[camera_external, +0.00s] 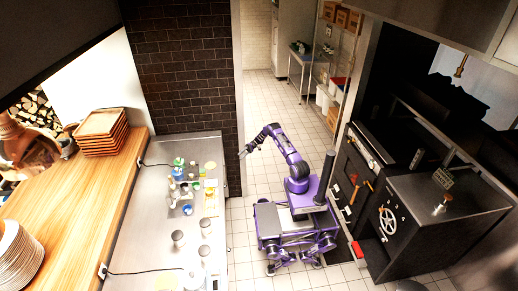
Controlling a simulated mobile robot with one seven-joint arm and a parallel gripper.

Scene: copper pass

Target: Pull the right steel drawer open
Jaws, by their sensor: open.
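The steel counter (150,228) runs along the left of the picture, beside my robot. Its front face, on the side towards me, hardly shows from this high angle, so I cannot make out the right steel drawer or its handle. My purple arm reaches up and left from my base. My gripper (243,153) is small in the picture, at the arm's left end near the counter's far end and the dark brick wall. It is open, with nothing visible in it. I cannot tell its distance from the counter front.
Bottles and small containers (179,170) stand on the counter. A wooden counter (88,207) behind it holds stacked trays (101,131) and plates (17,258). Dark ovens (425,215) stand at right. The tiled floor (262,100) is clear towards the back.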

